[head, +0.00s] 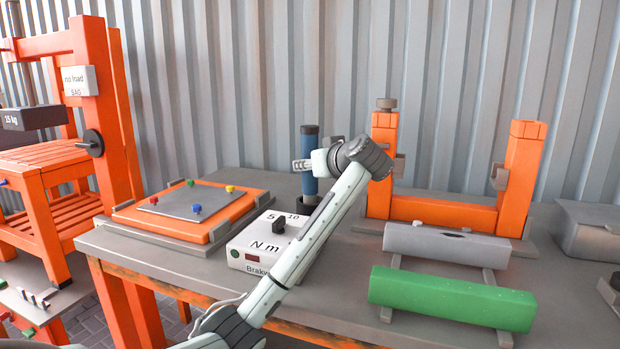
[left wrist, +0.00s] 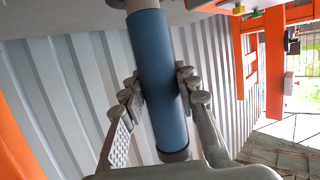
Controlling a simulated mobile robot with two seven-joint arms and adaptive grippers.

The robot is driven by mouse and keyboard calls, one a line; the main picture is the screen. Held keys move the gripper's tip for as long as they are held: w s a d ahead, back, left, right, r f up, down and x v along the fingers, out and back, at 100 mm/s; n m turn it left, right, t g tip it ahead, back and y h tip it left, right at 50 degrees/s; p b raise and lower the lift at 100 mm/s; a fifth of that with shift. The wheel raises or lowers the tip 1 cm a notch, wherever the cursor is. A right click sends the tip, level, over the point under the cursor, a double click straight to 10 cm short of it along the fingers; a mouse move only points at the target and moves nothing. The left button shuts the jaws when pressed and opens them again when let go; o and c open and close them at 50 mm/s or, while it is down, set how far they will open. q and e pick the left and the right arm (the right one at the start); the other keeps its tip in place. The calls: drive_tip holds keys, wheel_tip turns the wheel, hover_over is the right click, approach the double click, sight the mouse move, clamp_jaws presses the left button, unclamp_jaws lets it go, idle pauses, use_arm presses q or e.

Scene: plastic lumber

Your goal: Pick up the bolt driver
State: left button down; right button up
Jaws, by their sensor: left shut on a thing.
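The bolt driver is a blue cylinder with a dark cap (head: 309,150), standing upright at the back of the grey bench. In the left wrist view its blue body (left wrist: 160,75) runs between my fingers, with a lighter shaft at the picture's top. My left gripper (head: 304,164) is shut on the bolt driver from the side; in the wrist view the finger pads (left wrist: 158,88) press on both sides of it. My right gripper is out of view.
A white torque box marked N m (head: 255,262) stands in front of the driver. An orange plate fixture (head: 250,208) lies left. An orange upright frame (head: 430,212), a grey beam (head: 450,243) and a green beam (head: 450,297) occupy the right side. A corrugated wall stands behind.

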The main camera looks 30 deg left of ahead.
sight(310, 143)
use_arm(q)
drive_tip(key=shift+r, duration=0.1)
drive_tip(key=shift+r, duration=0.5)
drive_tip(key=r, duration=0.3)
drive_tip(key=shift+s+a+r, duration=0.15)
drive_tip(key=shift+s+r, duration=0.1)
drive_tip(key=shift+s, duration=0.1)
drive_tip(key=s+a+r, duration=0.3)
drive_tip(key=s+r, duration=0.3)
drive_tip(key=s, duration=0.4)
drive_tip(key=shift+s+a+r, duration=0.15)
drive_tip(key=shift+a+r, duration=0.05)
drive_tip(key=shift+a, duration=0.1)
